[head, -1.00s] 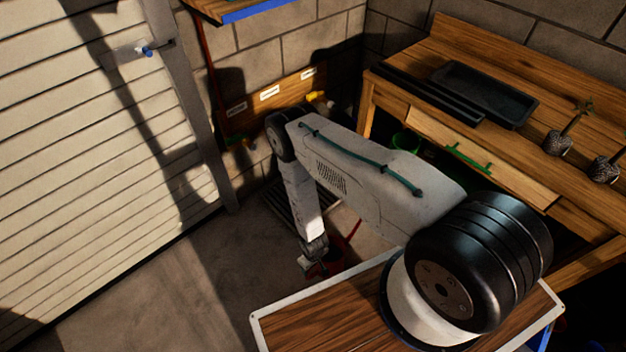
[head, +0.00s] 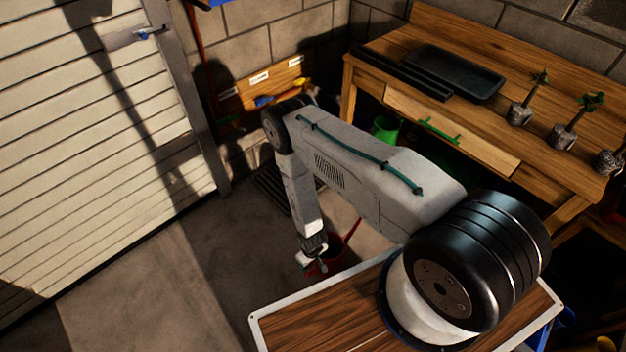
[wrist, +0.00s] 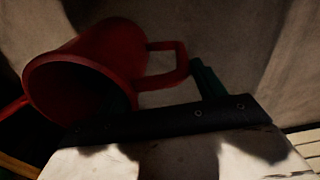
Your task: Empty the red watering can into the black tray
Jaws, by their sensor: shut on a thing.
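The red watering can (head: 338,245) hangs low in the head view, partly hidden behind my arm and the near board, with its thin spout pointing up right. In the wrist view the can (wrist: 98,50) shows its wide dark opening, and its handle reaches my gripper (wrist: 192,72). The can's contents are too dark to see. The black tray (head: 455,72) lies flat on the wooden workbench, well above and to the right of the can, and looks empty.
The workbench (head: 545,108) has dark bars (head: 405,72) beside the tray and several potted seedlings (head: 520,112) to its right. A green bucket (head: 385,128) stands under it. A white slatted door (head: 90,150) is at left. Open floor (head: 150,270) lies before it.

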